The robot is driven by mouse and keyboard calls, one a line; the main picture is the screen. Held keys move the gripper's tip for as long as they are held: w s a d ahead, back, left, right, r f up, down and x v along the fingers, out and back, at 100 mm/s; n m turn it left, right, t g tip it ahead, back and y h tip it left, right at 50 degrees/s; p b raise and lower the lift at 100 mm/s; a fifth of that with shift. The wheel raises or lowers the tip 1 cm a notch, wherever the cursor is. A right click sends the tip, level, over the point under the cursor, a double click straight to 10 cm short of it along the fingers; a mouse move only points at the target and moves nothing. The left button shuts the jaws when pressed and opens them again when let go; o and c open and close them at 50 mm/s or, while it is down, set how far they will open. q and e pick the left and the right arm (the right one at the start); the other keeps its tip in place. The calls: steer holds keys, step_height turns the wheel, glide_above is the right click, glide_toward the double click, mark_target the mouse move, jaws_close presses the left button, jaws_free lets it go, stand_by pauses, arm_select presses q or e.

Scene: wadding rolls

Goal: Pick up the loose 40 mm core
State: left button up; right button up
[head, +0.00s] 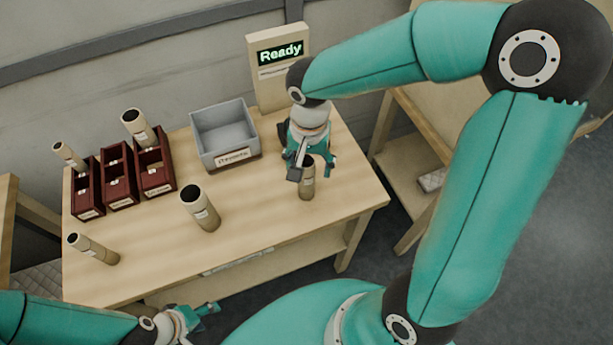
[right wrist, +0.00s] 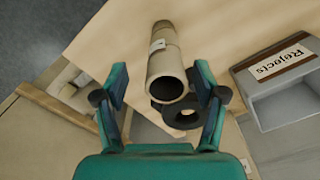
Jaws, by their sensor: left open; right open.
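Three loose tan cores stand on the table: a thin one (head: 93,249) at the front left, a thick one (head: 203,211) in the middle, and a medium one (head: 307,183) at the right. Their size labels are too small to read. My right gripper (head: 309,160) is open at the right-hand core. In the right wrist view this core (right wrist: 166,62) shows between the spread fingers (right wrist: 162,98), with a gap on each side. My left gripper (head: 197,318) is open and empty, low in front of the table, far from the cores.
Three dark red bins (head: 120,178) stand at the left, with cores rising from two. A grey bin (head: 224,135) labelled Rejects (right wrist: 278,62) stands at the back. A "Ready" display (head: 280,55) is behind. A dark ring (right wrist: 187,116) lies beside the right-hand core.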

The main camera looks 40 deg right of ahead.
steer(key=shift+w+a+f+p, duration=0.1)
steer(key=shift+w+f+p, duration=0.15)
steer(key=shift+f, duration=1.15)
steer(key=shift+w+f+p, duration=0.1)
steer(key=shift+f+p, duration=0.15)
steer(key=shift+f, duration=1.15)
steer(key=c, duration=1.2)
